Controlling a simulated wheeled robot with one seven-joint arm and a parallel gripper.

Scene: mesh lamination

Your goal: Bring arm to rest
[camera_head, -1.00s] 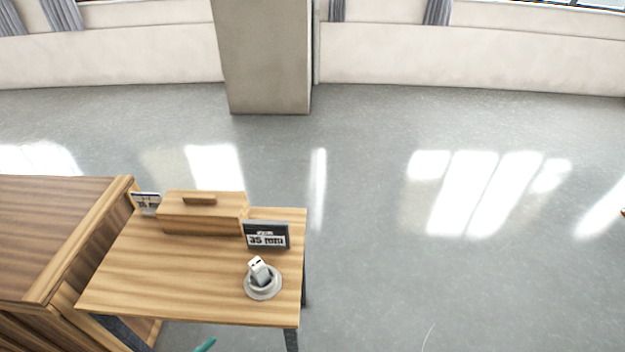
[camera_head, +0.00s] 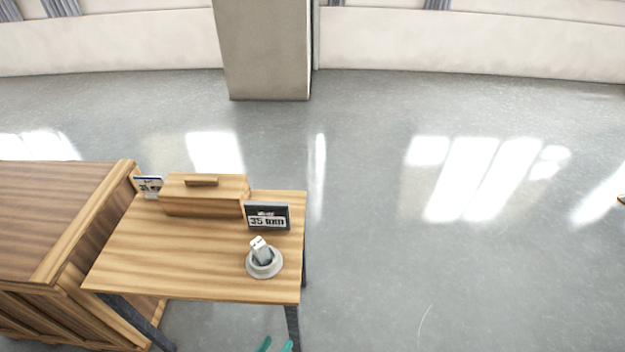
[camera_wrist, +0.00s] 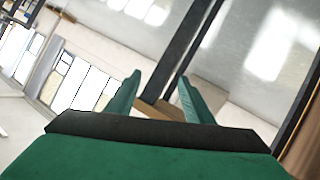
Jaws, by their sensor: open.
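My gripper (camera_wrist: 158,97) is open in the wrist view, its two green fingers apart with nothing held between them. In the head view only the green tips of my gripper (camera_head: 276,345) show at the bottom edge, below the front of the small wooden table (camera_head: 150,255). The tips are apart from the table top. The rest of my arm is hidden from the head view.
On the table stand a wooden box with a handle (camera_head: 205,194), a dark "35 mm" sign (camera_head: 267,216), another small sign (camera_head: 149,186) and a grey dish (camera_head: 264,270) holding a small grey-white object (camera_head: 261,250). A wooden cabinet (camera_head: 60,210) adjoins at left. Floor at right is clear.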

